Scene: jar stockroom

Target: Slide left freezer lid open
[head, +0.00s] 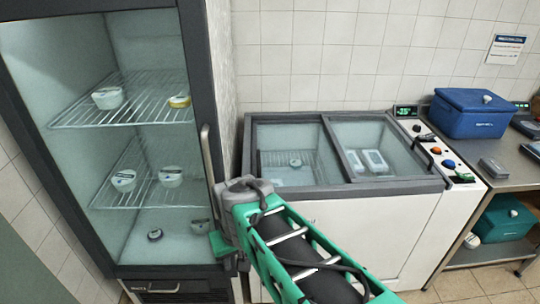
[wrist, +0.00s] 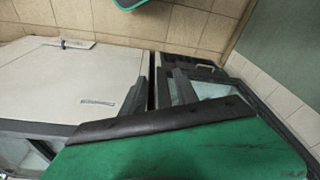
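The chest freezer (head: 350,230) is white with a dark grey top frame and two glass lids. The left freezer lid (head: 288,140) covers the left half and looks closed; a wire basket with a small tub shows through its glass. The right lid (head: 385,140) covers the right half, with white boxes below it. My gripper (wrist: 174,88) is at the freezer's front left corner, by the gap beside the fridge, apart from the left lid. Dark finger parts show in the wrist view, but their opening is unclear.
A glass-door fridge (head: 192,90) with tubs on wire shelves stands close on the left. A control panel (head: 440,150) with knobs edges the freezer's right side. A steel table (head: 510,155) at right holds a blue cooler box (head: 470,118). Air above the lids is clear.

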